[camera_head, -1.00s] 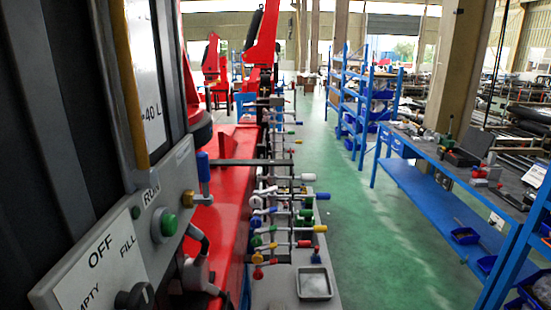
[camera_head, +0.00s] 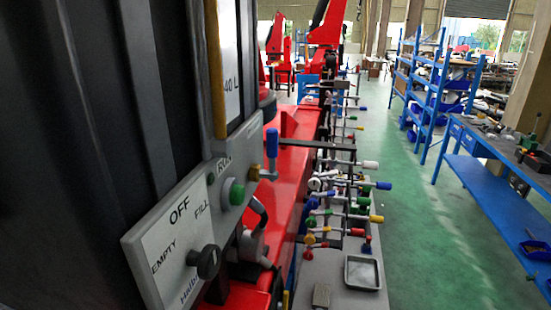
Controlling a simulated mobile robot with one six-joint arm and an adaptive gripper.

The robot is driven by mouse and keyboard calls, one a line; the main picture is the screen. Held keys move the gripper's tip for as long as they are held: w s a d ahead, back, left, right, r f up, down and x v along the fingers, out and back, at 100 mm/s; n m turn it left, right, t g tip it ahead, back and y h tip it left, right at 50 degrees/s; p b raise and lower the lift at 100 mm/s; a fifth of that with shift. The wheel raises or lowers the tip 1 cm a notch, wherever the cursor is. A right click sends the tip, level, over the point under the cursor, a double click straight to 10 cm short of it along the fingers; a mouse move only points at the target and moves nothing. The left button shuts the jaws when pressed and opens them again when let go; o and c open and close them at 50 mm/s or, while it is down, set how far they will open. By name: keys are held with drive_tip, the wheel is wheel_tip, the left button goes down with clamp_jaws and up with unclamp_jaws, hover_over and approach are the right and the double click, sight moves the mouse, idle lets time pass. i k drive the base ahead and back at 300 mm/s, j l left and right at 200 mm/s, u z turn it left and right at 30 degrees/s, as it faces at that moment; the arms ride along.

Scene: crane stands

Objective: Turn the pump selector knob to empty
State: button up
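The pump selector knob (camera_head: 207,262) is a black round knob on a white label plate (camera_head: 160,262) at the lower left. The plate reads OFF at the top, EMPTY on the left and FILL on the right, with partly visible lettering below. I cannot tell which label the knob points to. The plate is seen at a slant on the side of a dark cabinet. My gripper is not in view.
A blue-handled valve (camera_head: 271,150) sticks out nearby. Several coloured levers stand along the bench, with a metal tray (camera_head: 362,273).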

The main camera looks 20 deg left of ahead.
sight(208, 263)
drive_tip(key=u, duration=1.45)
